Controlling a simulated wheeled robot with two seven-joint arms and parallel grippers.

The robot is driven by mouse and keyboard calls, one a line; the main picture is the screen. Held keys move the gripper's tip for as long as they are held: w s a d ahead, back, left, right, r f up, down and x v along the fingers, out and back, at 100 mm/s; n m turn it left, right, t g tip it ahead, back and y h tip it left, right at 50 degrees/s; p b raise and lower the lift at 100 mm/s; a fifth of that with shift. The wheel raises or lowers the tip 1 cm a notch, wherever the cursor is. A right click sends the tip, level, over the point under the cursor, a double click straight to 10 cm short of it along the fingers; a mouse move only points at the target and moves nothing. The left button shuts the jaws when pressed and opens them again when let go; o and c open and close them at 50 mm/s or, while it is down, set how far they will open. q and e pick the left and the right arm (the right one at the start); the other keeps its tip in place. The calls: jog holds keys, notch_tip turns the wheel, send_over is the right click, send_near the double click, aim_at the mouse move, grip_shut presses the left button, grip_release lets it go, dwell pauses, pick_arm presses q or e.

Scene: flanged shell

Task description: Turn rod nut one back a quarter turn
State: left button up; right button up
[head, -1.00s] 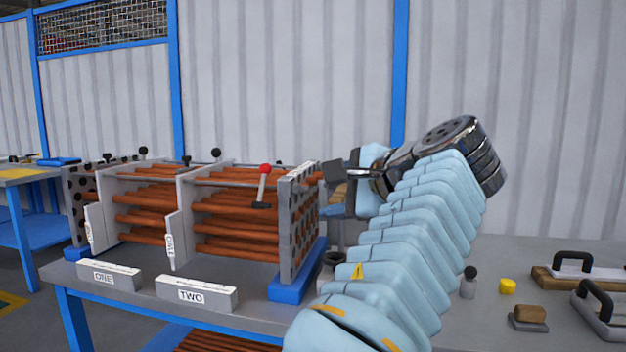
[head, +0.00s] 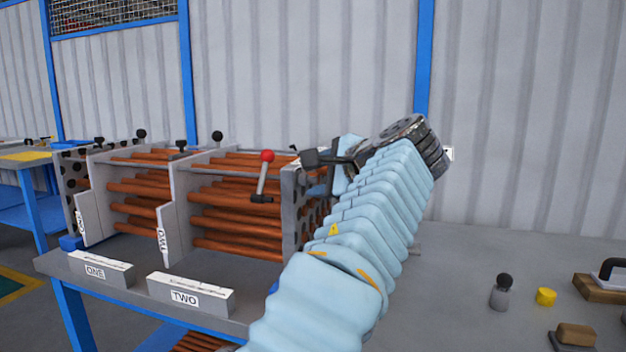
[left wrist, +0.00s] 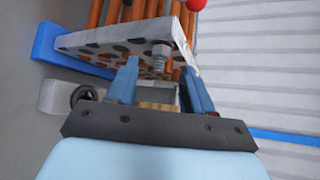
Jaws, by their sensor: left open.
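In the head view my left gripper is at the right end of the tube bundle (head: 235,205), largely hidden behind my own arm. The end plate also shows there (head: 290,215). My right gripper is not in view.
A red-knobbed lever (head: 264,172) stands beside the end plate. Blocks labelled ONE (head: 100,269) and TWO (head: 190,294) sit at the bench's front. A yellow piece (head: 545,297) and a black-knobbed grey piece (head: 501,293) lie right. The bench (head: 450,270) is clear between them and my arm.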

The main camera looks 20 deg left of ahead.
aim_at(307, 181)
pick_arm(q)
jog(key=shift+x, duration=1.75)
grip_shut()
